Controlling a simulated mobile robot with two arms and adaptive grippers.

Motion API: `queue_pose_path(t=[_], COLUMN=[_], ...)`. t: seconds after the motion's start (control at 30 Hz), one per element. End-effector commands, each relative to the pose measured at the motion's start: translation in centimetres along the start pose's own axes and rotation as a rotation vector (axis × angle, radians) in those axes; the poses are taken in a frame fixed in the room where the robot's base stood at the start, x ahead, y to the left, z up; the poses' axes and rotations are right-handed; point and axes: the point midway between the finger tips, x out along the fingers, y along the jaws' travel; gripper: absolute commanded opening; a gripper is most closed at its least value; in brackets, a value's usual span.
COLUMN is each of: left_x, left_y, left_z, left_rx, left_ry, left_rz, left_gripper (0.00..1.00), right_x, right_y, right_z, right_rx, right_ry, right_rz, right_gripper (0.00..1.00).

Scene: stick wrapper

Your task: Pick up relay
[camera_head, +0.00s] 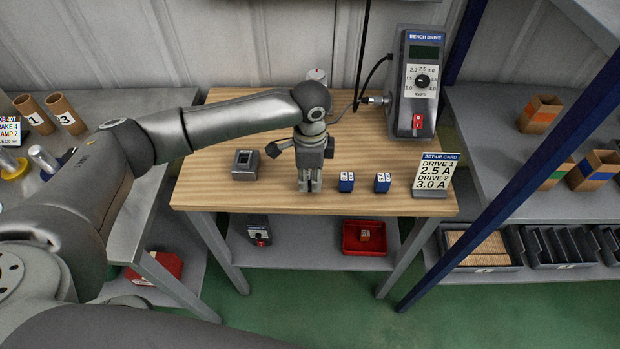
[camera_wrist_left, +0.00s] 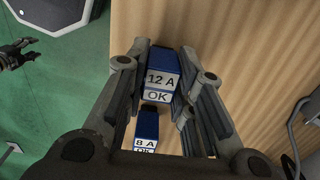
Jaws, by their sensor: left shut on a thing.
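My left gripper (camera_head: 310,188) points down over the front middle of the wooden bench. In the left wrist view, its fingers (camera_wrist_left: 163,75) are shut on a blue relay marked "12 A OK" (camera_wrist_left: 158,82). In the head view that relay is hidden by the gripper. Two more blue relays stand on the bench to the right of the gripper, a nearer one (camera_head: 346,182) and a farther one (camera_head: 382,182). The left wrist view also shows a relay marked "8 A OK" (camera_wrist_left: 146,128). My right gripper (camera_wrist_left: 18,54) shows small at that view's left edge.
A grey socket block (camera_head: 245,165) stands left of the gripper. The bench drive (camera_head: 415,85) stands at the back right. The set-up card (camera_head: 436,175) reads 2.5 A and 3.0 A. A red tray (camera_head: 350,240) lies on the lower shelf. A blue post (camera_head: 505,165) crosses the right side.

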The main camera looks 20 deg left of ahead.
Motion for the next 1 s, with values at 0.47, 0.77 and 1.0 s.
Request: queue_pose_path(t=[0.47,0.77,1.0], left_x=[-4.8,-10.3,-12.3], left_y=[1.5,8.1,12.4], left_z=[-0.1,-0.1,-0.1], left_rx=[0.004,0.007,0.003], left_ry=[0.004,0.002,0.002], left_rz=[-0.002,-0.002,-0.001], left_gripper=[0.01,0.01,0.01], right_x=[1.2,2.0,2.3], right_y=[0.0,0.0,0.0], right_z=[-0.1,0.0,0.1], right_rx=[0.000,0.000,0.000], right_ry=[0.003,0.002,0.001], right_rz=[0.001,0.001,0.001], right_gripper=[0.50,0.50,0.50])
